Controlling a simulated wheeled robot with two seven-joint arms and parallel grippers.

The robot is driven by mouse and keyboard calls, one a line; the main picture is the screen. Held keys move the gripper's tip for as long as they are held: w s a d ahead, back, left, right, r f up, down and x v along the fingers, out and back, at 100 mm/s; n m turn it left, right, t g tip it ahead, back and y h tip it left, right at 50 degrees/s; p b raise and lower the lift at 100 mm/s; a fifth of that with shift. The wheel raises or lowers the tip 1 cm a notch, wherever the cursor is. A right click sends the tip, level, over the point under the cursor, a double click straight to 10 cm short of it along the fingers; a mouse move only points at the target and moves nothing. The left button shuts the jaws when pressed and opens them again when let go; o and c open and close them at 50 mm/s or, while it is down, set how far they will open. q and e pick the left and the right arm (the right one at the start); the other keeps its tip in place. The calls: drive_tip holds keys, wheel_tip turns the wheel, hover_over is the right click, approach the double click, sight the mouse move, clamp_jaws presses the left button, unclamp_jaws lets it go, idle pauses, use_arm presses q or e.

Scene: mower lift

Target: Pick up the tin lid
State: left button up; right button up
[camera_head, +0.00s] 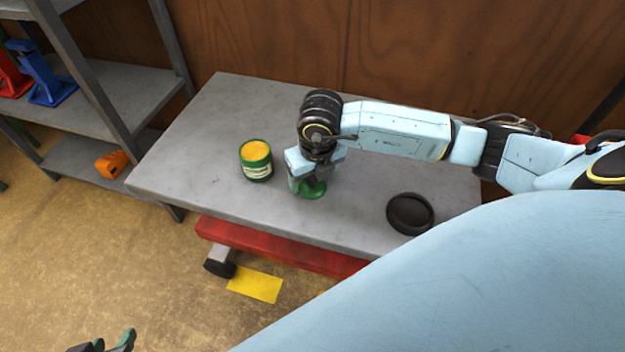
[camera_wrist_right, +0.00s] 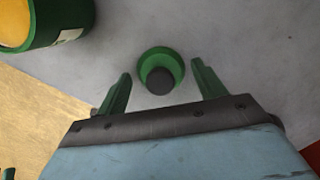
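The tin lid (camera_head: 314,190) is a small round green piece on the grey table top, partly hidden under my right gripper in the head view. In the right wrist view the green lid (camera_wrist_right: 149,60) shows a dark round knob on top. My right gripper (camera_wrist_right: 162,70) is open, pointing down, with a green finger on each side of the lid and gaps between. The open green tin (camera_head: 257,172) with yellow contents and a pale label stands to the left of the lid. My left gripper (camera_head: 111,341) is cut by the bottom edge, its green fingertips apart and nothing seen between them.
A black round dish (camera_head: 396,226) sits at the table's right front. The grey table (camera_head: 210,120) has free room behind the tin and at the left. A grey shelf (camera_head: 130,90) with red, blue and orange items stands at the left. A red beam (camera_head: 280,250) runs below the table.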

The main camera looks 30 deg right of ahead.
drive_tip(key=c, duration=0.9)
drive_tip(key=shift+r, duration=0.1)
